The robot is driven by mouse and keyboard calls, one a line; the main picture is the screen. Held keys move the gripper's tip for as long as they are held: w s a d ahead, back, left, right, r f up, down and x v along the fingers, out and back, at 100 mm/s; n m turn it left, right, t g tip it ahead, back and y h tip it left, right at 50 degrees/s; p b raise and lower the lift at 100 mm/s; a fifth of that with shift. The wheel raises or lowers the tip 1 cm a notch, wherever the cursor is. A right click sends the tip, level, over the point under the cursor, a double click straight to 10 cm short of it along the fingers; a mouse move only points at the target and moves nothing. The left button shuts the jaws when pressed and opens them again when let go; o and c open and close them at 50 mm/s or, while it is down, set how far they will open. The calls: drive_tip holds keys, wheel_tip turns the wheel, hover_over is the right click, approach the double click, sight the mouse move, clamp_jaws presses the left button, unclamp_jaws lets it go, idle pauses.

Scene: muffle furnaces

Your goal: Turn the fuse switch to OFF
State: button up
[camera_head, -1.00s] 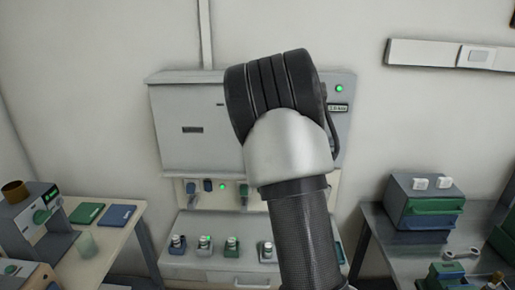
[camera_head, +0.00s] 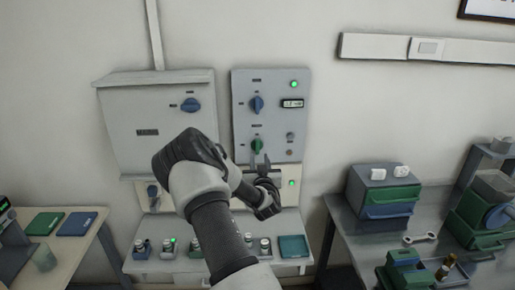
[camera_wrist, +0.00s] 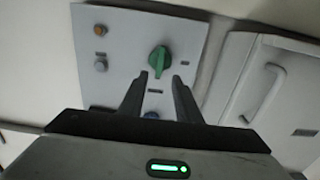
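A grey control panel (camera_head: 272,85) on the wall carries a blue knob (camera_head: 257,104) above a green knob (camera_head: 257,145). Another blue knob (camera_head: 190,104) is on the wider grey cabinet (camera_head: 130,115) to the left. The labels are too small to read, so I cannot tell which knob is the fuse switch. My gripper (camera_head: 260,161) is just below the green knob, fingers pointing up. In the wrist view my gripper (camera_wrist: 160,84) is open and empty, with the green knob (camera_wrist: 159,60) just beyond the fingertip gap. I cannot see contact.
Green lights glow on the panel (camera_head: 294,84) and the strip below (camera_head: 292,183). Several small devices stand on the ledge beneath. A right-hand bench holds a drawer box (camera_head: 385,195) and a wrench (camera_head: 420,238). A left table (camera_head: 92,240) holds flat pads.

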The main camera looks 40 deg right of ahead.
sight(257, 146)
drive_tip(key=p+x, duration=0.1)
drive_tip(key=x, duration=0.7)
drive_tip(key=shift+w+d, duration=0.1)
drive_tip(key=shift+d, duration=0.1)
clamp_jaws()
